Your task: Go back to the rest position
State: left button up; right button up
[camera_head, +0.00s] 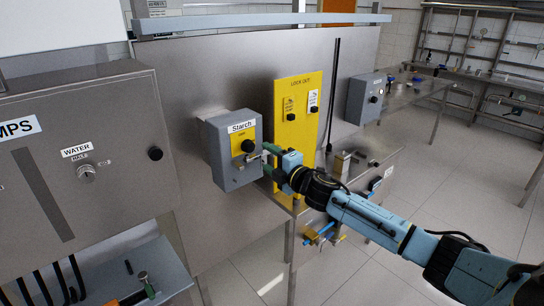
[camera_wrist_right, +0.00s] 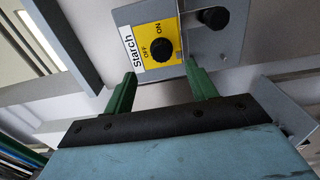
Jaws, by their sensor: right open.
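My right arm comes in from the right in the head view. Its gripper (camera_head: 268,160) is just in front of the lower right part of the grey Starch switch box (camera_head: 222,175). The box has a yellow plate and a black knob (camera_head: 248,146). In the right wrist view the green fingers of the gripper (camera_wrist_right: 160,92) are spread apart with nothing between them. The knob (camera_wrist_right: 162,52) is beyond the fingertips, with the ON and OFF words beside it. I cannot tell for sure whether a finger touches the box. My left gripper is not in view.
A yellow lock-out board (camera_head: 308,130) is right of the Starch box, and another grey box (camera_head: 362,98) is farther right. A large steel cabinet with a WATER knob (camera_head: 86,173) fills the left. Steel benches (camera_head: 470,75) stand at the back right. Open tiled floor lies at lower right.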

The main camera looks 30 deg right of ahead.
jog(key=shift+s, duration=0.2)
jog(key=shift+w, duration=0.1)
jog(key=s+d+f+m+g+h+b, duration=0.1)
jog(key=s+f+m+g+b, duration=0.15)
jog(key=f, duration=0.85)
jog(key=s+f+m+g+h+b, duration=0.1)
jog(key=s+f+m, duration=0.15)
jog(key=f, duration=0.95)
jog(key=s+f+m+g+b, duration=0.1)
jog(key=s+f+m, duration=0.1)
jog(key=s+f, duration=0.35)
jog(key=s+a+f+m+g+h+b, duration=0.1)
jog(key=s+f+g, duration=0.15)
jog(key=f, duration=0.65)
jog(key=s+f+m+g+b, duration=0.1)
jog(key=s+f+m, duration=0.1)
jog(key=s+f, duration=0.4)
jog(key=s+a+f+m+g+b, duration=0.2)
jog(key=s+f, duration=0.6)
jog(key=s, duration=0.5)
jog(key=s+a+f+m+g+b, duration=0.2)
jog(key=s+a+f+g, duration=0.2)
jog(key=s+f, duration=0.5)
jog(key=s+a+f+m+g+b, duration=0.1)
jog(key=s+a+f, duration=0.5)
jog(key=s, duration=1.1)
notch_tip(320, 180, down, 4)
jog(key=shift+s+a+r+m+g+y+b, duration=0.3)
jog(key=shift+s+m+g+y+b, duration=0.1)
jog(key=shift+m+g, duration=0.6)
